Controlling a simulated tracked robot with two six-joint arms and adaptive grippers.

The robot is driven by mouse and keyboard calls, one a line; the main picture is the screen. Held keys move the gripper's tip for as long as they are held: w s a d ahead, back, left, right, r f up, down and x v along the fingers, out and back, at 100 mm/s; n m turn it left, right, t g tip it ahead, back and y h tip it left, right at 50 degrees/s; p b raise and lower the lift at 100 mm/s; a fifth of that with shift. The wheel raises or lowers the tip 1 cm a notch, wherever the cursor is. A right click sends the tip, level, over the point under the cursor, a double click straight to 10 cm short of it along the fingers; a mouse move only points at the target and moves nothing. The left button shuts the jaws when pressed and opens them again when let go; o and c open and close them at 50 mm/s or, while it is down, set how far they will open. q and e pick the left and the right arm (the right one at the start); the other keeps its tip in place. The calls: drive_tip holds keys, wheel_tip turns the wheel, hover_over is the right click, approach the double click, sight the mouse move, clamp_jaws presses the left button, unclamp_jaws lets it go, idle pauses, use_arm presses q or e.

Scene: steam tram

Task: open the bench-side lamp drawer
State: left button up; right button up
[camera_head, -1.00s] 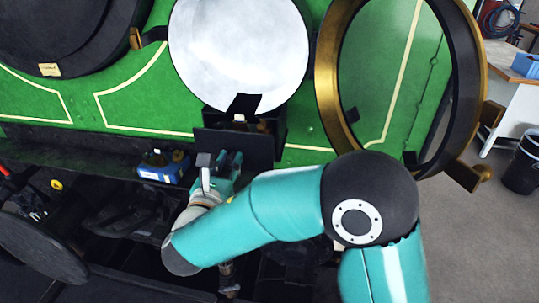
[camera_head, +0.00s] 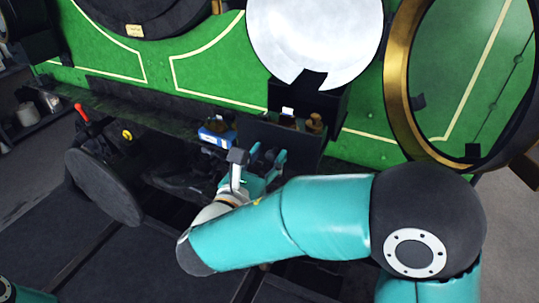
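The dark drawer's front panel (camera_head: 268,134) stands out from a black box (camera_head: 328,100) under a round white lamp disc (camera_head: 316,38) on the green engine side. The drawer is at least partly open: brown bottle-like things (camera_head: 314,123) and a small white label show behind the panel. My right gripper (camera_head: 268,155) is low in front of the panel, and its teal fingers look spread with a gap between them. I cannot tell if they touch the panel, and any handle is hidden. My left gripper is out of view; a bit of teal arm shows bottom left.
A blue box (camera_head: 216,136) with small things sits on the dark ledge just left of the drawer. A brass-rimmed round door (camera_head: 396,90) stands open on the right. A dark round disc (camera_head: 104,186) and a red-handled lever (camera_head: 82,112) are at left.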

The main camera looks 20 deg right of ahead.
drive_tip(key=shift+d, duration=0.1)
drive_tip(key=shift+s, duration=0.15)
drive_tip(key=v, duration=1.2)
